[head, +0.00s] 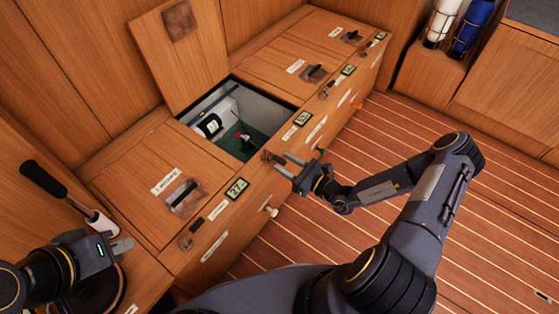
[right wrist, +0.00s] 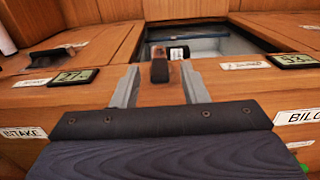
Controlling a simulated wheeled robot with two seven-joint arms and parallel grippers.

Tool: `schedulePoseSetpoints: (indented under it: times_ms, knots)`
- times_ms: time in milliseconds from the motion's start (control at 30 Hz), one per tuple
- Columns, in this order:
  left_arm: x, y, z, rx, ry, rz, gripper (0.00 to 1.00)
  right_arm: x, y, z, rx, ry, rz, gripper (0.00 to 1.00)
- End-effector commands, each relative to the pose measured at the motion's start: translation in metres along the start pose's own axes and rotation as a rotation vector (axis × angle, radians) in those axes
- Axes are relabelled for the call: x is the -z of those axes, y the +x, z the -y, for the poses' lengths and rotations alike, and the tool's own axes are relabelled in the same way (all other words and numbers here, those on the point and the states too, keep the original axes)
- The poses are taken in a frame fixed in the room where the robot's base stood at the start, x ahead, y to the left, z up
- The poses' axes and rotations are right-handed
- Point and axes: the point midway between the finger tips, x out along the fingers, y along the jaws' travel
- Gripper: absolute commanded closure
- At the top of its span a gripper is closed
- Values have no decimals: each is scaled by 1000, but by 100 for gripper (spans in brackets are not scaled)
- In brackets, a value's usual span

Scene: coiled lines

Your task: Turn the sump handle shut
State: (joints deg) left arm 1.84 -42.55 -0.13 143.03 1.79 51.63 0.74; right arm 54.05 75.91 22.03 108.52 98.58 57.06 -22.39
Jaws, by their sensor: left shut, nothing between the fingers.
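Several small handles sit along the cabinet top's front edge beside labels and displays. The labels are too small to read, so I cannot tell which handle is the sump's. A dark-tipped brown handle (head: 271,157) stands before the open locker. It also shows in the right wrist view (right wrist: 160,68), between the fingers of my right gripper (right wrist: 160,85). The fingers are spread, with a gap on both sides of it. In the head view my right gripper (head: 283,165) reaches it from the front. My left gripper (head: 121,247) is shut and empty at lower left.
The open locker (head: 277,100) holds a black-and-white cylinder (head: 211,125) and a red-handled part (head: 243,137); its lid (head: 180,55) leans back. A long black lever (head: 43,179) stands near my left gripper. A white knob (head: 270,211) projects from the front.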

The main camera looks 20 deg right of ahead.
Motion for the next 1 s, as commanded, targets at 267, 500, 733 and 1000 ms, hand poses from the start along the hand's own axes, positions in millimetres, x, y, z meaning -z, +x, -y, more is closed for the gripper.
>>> schedulePoseSetpoints:
  times_ms: [267,500,733,1000]
  knots:
    - [-3,6,3,0,0,0,100,0,26,0,-1,0,0,60]
    - [-3,6,2,0,0,0,100,-1,27,0,-1,-1,0,60]
    - [-3,6,2,0,0,0,100,0,27,0,-1,-1,0,88]
    - [-3,6,2,0,0,0,100,0,27,0,-1,-1,0,100]
